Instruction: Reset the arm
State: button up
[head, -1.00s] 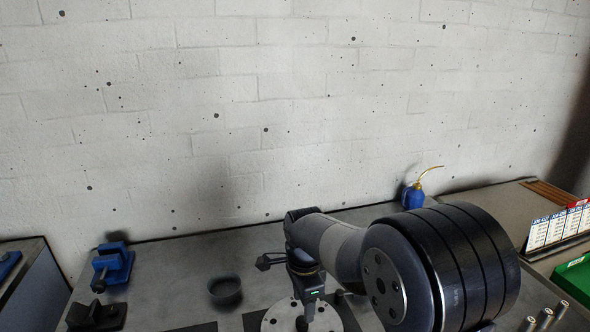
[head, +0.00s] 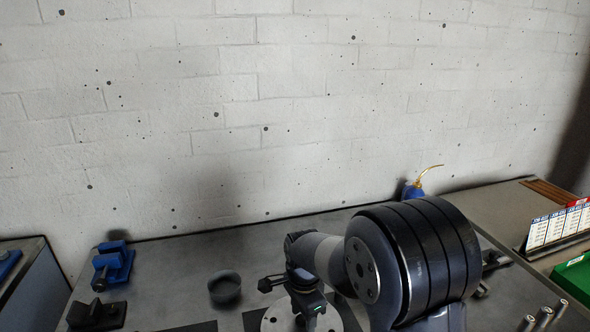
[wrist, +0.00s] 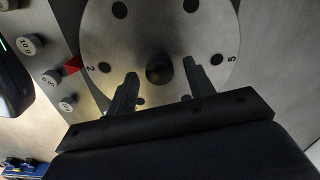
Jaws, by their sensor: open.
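My gripper (wrist: 162,88) is open and empty in the wrist view, its two dark fingers apart over the near part of a round metal rotor disc (wrist: 120,35). The disc has holes, stamped numbers such as 2 and 5, and a dark hub at its centre. A red pointer (wrist: 73,65) sits at its left edge. In the head view the disc (head: 275,322) shows at the bottom, partly hidden behind my wrist and arm.
Marked cylindrical weights (wrist: 50,77) stand left of the disc. On the bench are a dark round cup (head: 224,288), a blue vise (head: 112,266) and a blue oil can (head: 413,193). A green tray (head: 574,277) and cards (head: 556,228) are at right. Metal posts (head: 543,318) stand at front right.

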jog(key=n, duration=0.5)
jog(key=shift+w, duration=0.1)
jog(key=n, duration=0.5)
jog(key=shift+a+n, duration=0.1)
jog(key=shift+n, duration=0.3)
jog(key=n, duration=1)
jog(key=shift+a+n, duration=0.1)
jog(key=shift+n, duration=0.2)
